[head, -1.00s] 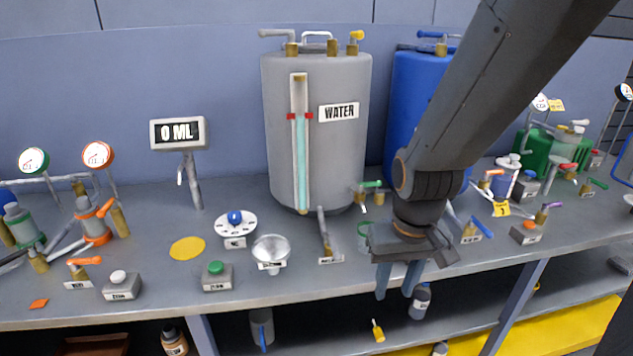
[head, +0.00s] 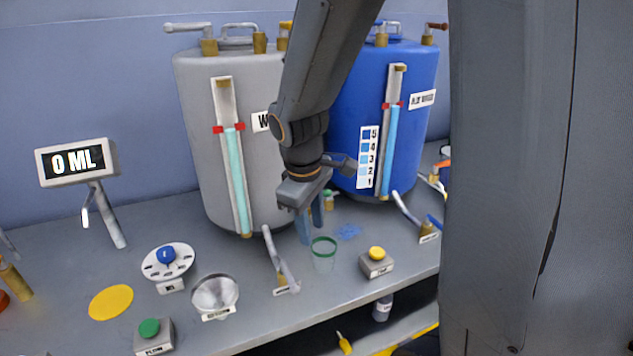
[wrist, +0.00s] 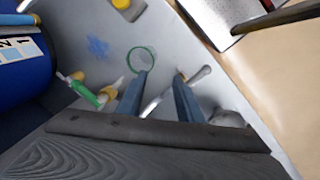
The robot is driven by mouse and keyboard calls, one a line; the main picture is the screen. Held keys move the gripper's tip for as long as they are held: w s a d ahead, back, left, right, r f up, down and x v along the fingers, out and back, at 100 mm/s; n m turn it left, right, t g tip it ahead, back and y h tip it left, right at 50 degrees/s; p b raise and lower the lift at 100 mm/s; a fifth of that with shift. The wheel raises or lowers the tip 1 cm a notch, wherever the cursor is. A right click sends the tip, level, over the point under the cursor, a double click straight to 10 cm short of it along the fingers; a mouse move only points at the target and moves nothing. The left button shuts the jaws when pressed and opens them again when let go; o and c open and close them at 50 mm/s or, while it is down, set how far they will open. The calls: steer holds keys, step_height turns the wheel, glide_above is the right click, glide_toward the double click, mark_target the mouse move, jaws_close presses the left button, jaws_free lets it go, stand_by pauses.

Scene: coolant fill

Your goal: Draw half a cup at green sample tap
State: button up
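A clear cup with a green rim (head: 323,256) stands upright on the bench, in front of the grey water tank (head: 205,135). It also shows in the wrist view (wrist: 142,60), close to the left fingertip. A small tap with a green handle (head: 328,194) is partly hidden behind my gripper; its green handle is clearer in the wrist view (wrist: 84,94), left of the fingers. My gripper (head: 311,224) points down, just behind and left of the cup in the head view. The fingers (wrist: 164,76) are apart with nothing held between them. Whether a finger touches the cup cannot be told.
A lever tap (head: 280,262) stands left of the cup, and a yellow-button box (head: 376,262) right of it. A funnel (head: 214,294), a dial (head: 167,260) and a yellow disc (head: 111,302) lie further left. The display (head: 75,161) reads 0 ML. A blue tank (head: 345,100) stands behind.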

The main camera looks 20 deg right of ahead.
steer(key=w+d+r+n+h+p, duration=0.1)
steer(key=w+d+r+n+h, duration=0.15)
steer(key=w+n, duration=0.3)
steer(key=w+d+r+n+h, duration=0.1)
steer(key=w+d+r+n, duration=0.1)
steer(key=w+r+n, duration=0.3)
steer(key=shift+t+y, duration=0.25)
steer(key=shift+t, duration=0.15)
steer(key=shift+w+p+x, duration=0.25)
steer(key=shift+p+x, duration=0.05)
steer(key=shift+x, duration=1.2)
steer(key=shift+w+p+x, duration=0.2)
steer(key=shift+p+x, duration=0.05)
steer(key=shift+x, duration=1.2)
steer(key=shift+w+p+x, duration=0.25)
steer(key=shift+p+x, duration=0.05)
steer(key=shift+x, duration=1.2)
steer(key=shift+s+a+r, duration=0.1)
